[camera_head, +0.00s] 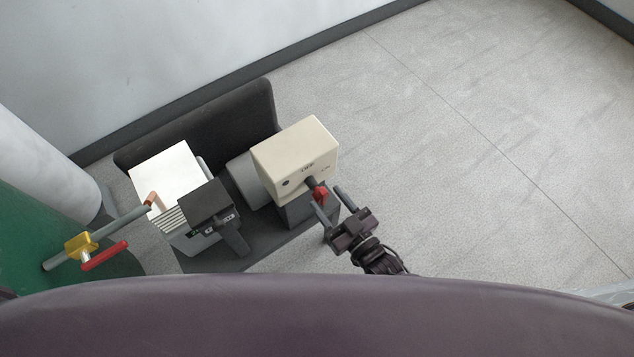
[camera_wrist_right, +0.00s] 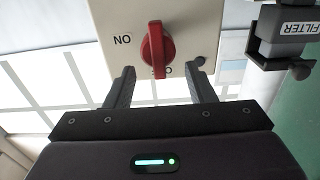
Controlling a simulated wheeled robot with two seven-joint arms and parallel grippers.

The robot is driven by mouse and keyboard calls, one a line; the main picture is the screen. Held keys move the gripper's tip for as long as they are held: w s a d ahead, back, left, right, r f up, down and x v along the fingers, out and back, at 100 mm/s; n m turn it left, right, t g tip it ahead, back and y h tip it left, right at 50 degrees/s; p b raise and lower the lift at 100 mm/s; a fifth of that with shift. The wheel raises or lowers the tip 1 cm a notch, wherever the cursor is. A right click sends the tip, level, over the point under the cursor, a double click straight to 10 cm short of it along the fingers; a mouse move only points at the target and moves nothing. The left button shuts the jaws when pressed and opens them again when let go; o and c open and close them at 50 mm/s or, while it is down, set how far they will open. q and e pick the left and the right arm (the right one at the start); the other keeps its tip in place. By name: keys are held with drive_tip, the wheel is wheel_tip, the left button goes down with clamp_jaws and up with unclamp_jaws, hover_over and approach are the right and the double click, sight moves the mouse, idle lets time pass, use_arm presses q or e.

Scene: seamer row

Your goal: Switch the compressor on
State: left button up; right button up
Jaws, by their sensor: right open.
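A cream switch box (camera_head: 290,155) stands on the right part of the dark machine base. A red rotary knob (camera_head: 320,193) sticks out from its front on a dark stem. In the right wrist view the knob (camera_wrist_right: 156,48) stands upright in the picture. A label reading "NO", seemingly an inverted "ON", is left of it. Another label at its lower end is partly hidden. My right gripper (camera_head: 329,198) is open in front of the box. In its wrist view, the fingers (camera_wrist_right: 158,84) stand apart, one either side of the knob's lower end. My left gripper is out of view.
A white finned block (camera_head: 165,172) and a dark filter unit (camera_head: 209,200) stand left of the switch box. A grey pipe with a yellow valve (camera_head: 79,244) and red lever crosses at the far left. A dark panel (camera_head: 215,122) stands behind. The floor (camera_head: 480,130) at right is clear.

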sight(321, 191)
drive_tip(key=x, duration=0.5)
drive_tip(key=shift+w+a, duration=0.15)
drive_tip(key=shift+w, duration=0.1)
drive_tip(key=shift+f, duration=0.1)
drive_tip(key=shift+s, duration=0.1)
drive_tip(key=c, duration=1)
